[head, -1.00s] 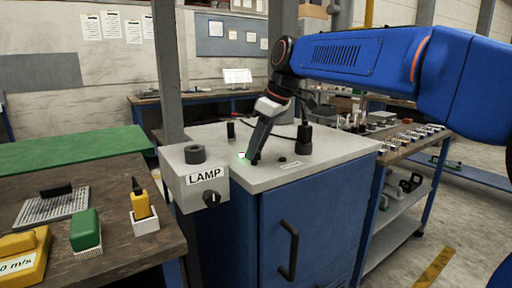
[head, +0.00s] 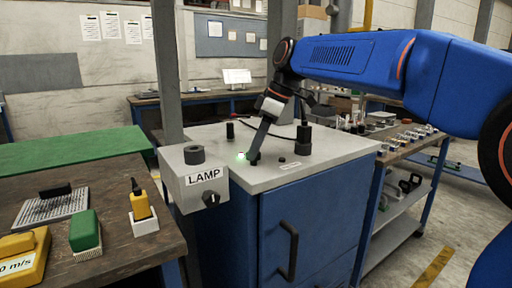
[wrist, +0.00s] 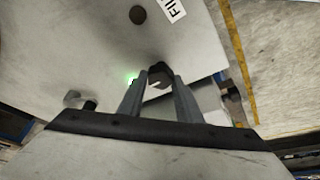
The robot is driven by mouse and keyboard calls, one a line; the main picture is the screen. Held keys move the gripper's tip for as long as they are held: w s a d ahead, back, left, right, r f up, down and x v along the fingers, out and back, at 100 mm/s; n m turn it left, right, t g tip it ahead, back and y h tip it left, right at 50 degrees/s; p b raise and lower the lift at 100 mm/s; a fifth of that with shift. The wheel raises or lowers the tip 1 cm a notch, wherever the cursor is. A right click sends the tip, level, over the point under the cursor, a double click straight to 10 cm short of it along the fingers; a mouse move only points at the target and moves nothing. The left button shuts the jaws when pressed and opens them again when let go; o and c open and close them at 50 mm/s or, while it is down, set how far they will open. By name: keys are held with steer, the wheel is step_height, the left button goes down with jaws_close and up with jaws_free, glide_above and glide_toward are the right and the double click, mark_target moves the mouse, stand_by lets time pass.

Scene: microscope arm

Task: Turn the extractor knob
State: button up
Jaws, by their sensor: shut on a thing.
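A dark knob (wrist: 158,74) sits between the fingertips of my gripper (wrist: 160,82) in the wrist view, on the pale top of a blue cabinet. My gripper is shut on this knob. In the head view my gripper (head: 254,158) reaches down to the cabinet top, and its fingers mostly hide the knob. No label on the held knob can be read, so I cannot confirm from lettering that it is the extractor knob. A small green light (head: 241,156) glows just left of the fingertips and also shows in the wrist view (wrist: 131,78).
A grey LAMP box (head: 195,178) with a front knob (head: 211,198) stands at the cabinet's left edge. A dark round button (head: 282,159) lies right of my gripper. Black posts (head: 303,140) and (head: 230,130) stand behind. The cabinet top's front right is clear.

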steer(key=o, duration=1)
steer(key=shift+o, duration=0.2)
steer(key=v, duration=1.7)
steer(key=shift+r, duration=0.2)
steer(key=shift+d, duration=0.15)
steer(key=s+d+f+m+t+h, duration=0.1)
steer(key=s+d+f+m, duration=0.4)
steer(key=f, duration=0.8)
steer(key=s+d+f+m+t+h, duration=0.1)
steer(key=s+d+f+m, duration=0.4)
steer(key=s+d+f, duration=0.5)
steer(key=s+d+f+m+t+h, duration=0.2)
steer(key=s+d+f+m, duration=0.4)
steer(key=s+f, duration=0.8)
step_height(320, 180, down, 4)
steer(key=shift+d+r, duration=0.2)
steer(key=shift+d, duration=0.75)
